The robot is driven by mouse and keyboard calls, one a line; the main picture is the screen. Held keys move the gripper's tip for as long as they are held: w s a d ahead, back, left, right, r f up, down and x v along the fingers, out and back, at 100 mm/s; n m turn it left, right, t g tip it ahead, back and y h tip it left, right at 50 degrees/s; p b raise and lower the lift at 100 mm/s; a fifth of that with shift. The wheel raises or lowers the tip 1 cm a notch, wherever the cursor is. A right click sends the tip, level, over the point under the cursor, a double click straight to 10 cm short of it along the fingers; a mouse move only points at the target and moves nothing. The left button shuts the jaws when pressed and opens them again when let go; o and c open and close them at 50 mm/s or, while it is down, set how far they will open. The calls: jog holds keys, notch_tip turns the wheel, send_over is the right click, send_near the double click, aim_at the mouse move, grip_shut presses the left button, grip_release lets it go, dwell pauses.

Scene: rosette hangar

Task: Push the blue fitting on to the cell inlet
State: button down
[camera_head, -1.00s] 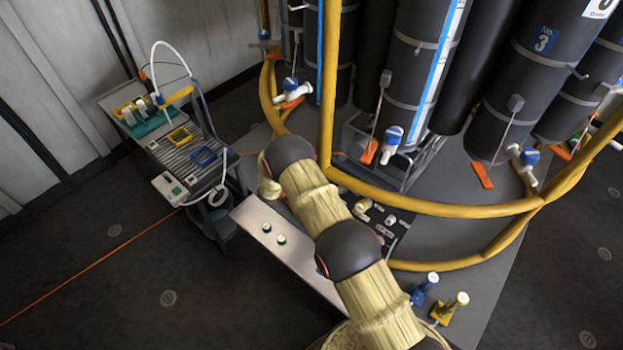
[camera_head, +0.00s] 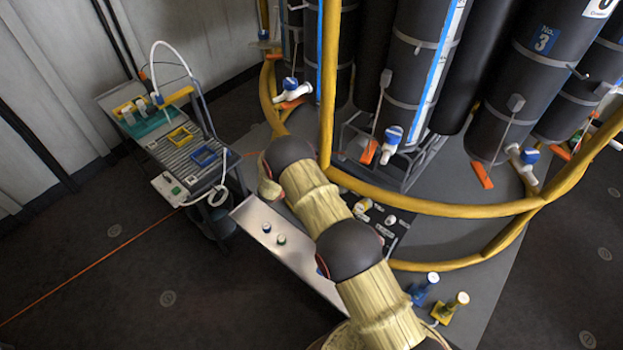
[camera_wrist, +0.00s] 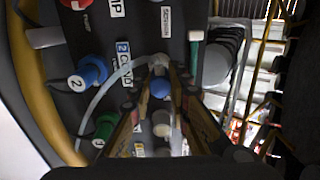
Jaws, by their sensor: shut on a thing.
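In the wrist view my gripper (camera_wrist: 160,80) points at a dark panel with labelled ports. Its two tan fingers are closed around a small blue fitting (camera_wrist: 160,88). A pale tube (camera_wrist: 100,95) curves from the lower left to a whitish-grey end (camera_wrist: 158,62) at the fingertips. Whether the fitting touches a port or stands apart from it cannot be told. The cell inlet cannot be made out for certain; the fingers cover that part of the panel. In the head view my arm hides the gripper and the fitting.
A blue connector (camera_wrist: 92,70) marked 2 and a green connector (camera_wrist: 105,126) marked 1 stand left of my fingers. A yellow rail (camera_head: 440,208) curves before the dark cylinders (camera_head: 410,65). A cart (camera_head: 190,150) stands left, beside a pale bench (camera_head: 285,250).

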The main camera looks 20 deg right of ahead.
jog(key=shift+w+d+f, duration=0.1)
jog(key=shift+d+f, duration=0.05)
jog(key=shift+w+d+f, duration=0.1)
jog(key=shift+d, duration=0.1)
dwell(0.3)
jog(key=shift+b, duration=0.35)
dwell(0.3)
jog(key=c, duration=1.6)
grip_release()
jog(key=v, duration=1.2)
